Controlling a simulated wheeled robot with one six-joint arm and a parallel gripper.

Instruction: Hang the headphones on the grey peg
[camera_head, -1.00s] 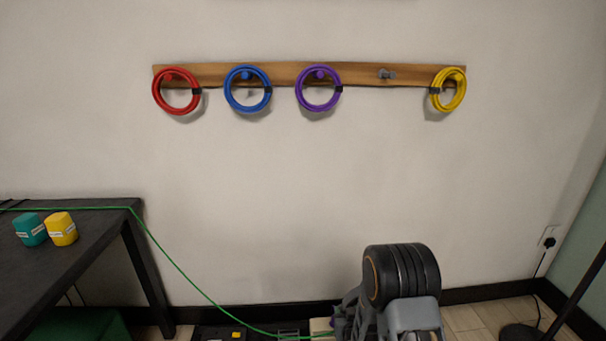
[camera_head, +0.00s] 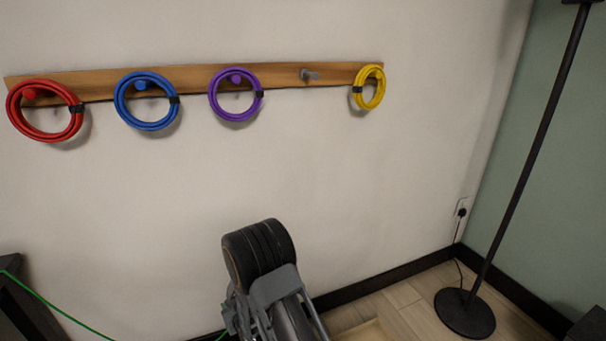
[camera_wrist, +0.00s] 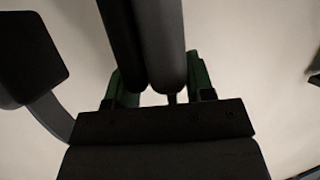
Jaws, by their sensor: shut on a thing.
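The grey peg (camera_head: 310,75) sticks out of the wooden wall board and is bare. It sits between the purple coil and the yellow coil. In the wrist view, my gripper (camera_wrist: 158,88) has green fingers shut on dark rounded bars, which look like part of the headphones (camera_wrist: 158,40). A dark rounded pad on a curved grey stem shows at the left of that view; it looks like an ear cup. In the head view my arm is low in the middle, well below the peg. The gripper and headphones cannot be made out clearly there.
Red (camera_head: 45,136), blue (camera_head: 147,126), purple (camera_head: 234,117) and yellow (camera_head: 370,105) coils hang along the board (camera_head: 190,78). A black floor stand (camera_head: 465,313) rises at the right. The wall below the board is clear. A dark table (camera_head: 15,262) edges the lower left.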

